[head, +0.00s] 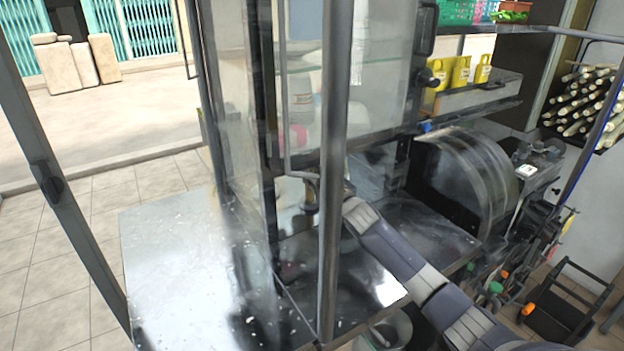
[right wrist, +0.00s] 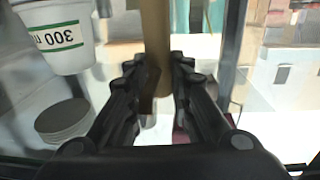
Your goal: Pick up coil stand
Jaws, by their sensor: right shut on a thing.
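My right arm comes in from the lower right in the head view, and my right gripper (head: 309,190) is partly hidden behind a metal upright and glass, above the steel counter. In the right wrist view my right gripper (right wrist: 157,68) has its two fingers on either side of a brown upright post (right wrist: 156,30), seemingly the coil stand, and is shut on it. The post's top runs out of the picture and its lower end is partly hidden by the fingers. I cannot make the stand out clearly in the head view. My left gripper does not show.
A metal upright (head: 333,150) and glass panes stand close around the gripper. The steel counter's left part (head: 180,260) is clear. The press drum (head: 480,170) is at right.

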